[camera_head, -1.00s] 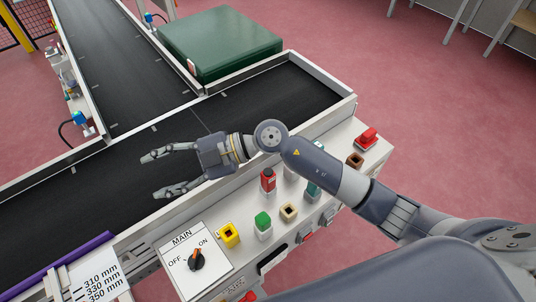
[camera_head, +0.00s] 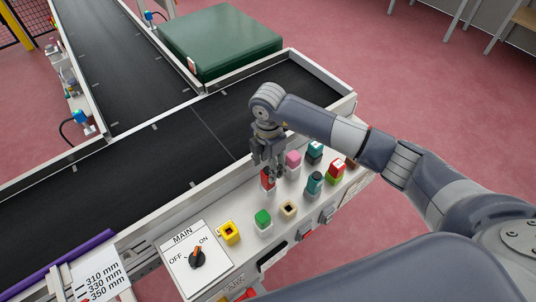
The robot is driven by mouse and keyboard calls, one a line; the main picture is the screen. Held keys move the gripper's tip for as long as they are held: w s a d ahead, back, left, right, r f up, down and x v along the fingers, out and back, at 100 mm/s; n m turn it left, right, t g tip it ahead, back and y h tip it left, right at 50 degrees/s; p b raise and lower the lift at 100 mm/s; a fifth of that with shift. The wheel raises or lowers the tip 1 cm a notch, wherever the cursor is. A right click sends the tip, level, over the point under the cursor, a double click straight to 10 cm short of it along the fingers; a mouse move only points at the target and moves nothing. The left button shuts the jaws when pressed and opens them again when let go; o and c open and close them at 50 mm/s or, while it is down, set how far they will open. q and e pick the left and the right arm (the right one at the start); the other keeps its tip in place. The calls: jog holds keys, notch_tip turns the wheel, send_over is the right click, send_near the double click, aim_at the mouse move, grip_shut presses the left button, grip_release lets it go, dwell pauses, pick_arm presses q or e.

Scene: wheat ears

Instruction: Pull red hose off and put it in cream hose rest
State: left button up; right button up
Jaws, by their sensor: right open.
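A small red plug-like piece (camera_head: 267,183), which may be the red hose, stands on the control panel (camera_head: 200,216). My right gripper (camera_head: 269,170) points down over it, open, with its fingers near the red piece's top and partly covering it. I cannot tell whether they touch it. The cream square holder (camera_head: 289,210), with a dark opening, is just to the right of and nearer than the red piece. It looks empty. Another red-topped piece (camera_head: 336,166) stands farther right on a green base. My left gripper is not in view.
A yellow holder (camera_head: 229,234), a green-topped piece (camera_head: 263,219), teal pieces (camera_head: 314,183) and a pink one (camera_head: 293,160) crowd the panel. A rotary MAIN switch (camera_head: 196,259) is at its left. The black conveyor (camera_head: 150,165) behind is empty.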

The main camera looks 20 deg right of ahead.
notch_tip(320, 180, down, 6)
jog(key=shift+f, duration=0.1)
dwell(0.4)
grip_shut()
jog(key=shift+r+p, duration=0.75)
dwell(0.3)
